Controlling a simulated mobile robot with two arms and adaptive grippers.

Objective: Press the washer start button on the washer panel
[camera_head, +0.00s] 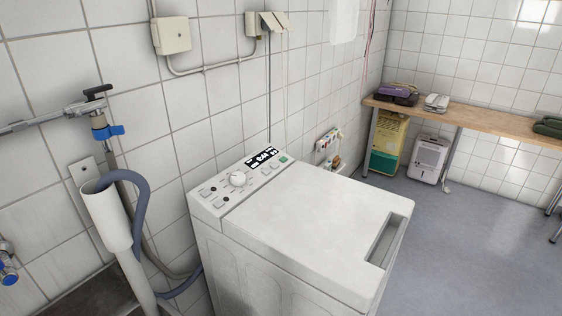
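The white top-loading washer (300,225) stands against the tiled wall in the middle of the head view, its lid shut. Its panel (222,198) runs along the back edge of the top. The panel has a round white dial (237,178), a dark display (262,157) with light marks, and several small buttons. A small green button (283,158) sits at the panel's far right end; its label is too small to read. Neither of my grippers is in view.
A drain pipe (107,217) with a grey hose (141,205) and a tap with a blue part (108,132) are left of the washer. A wooden bench (490,120) stands at the back right, with a white dehumidifier (428,158) under it. The grey floor at right is clear.

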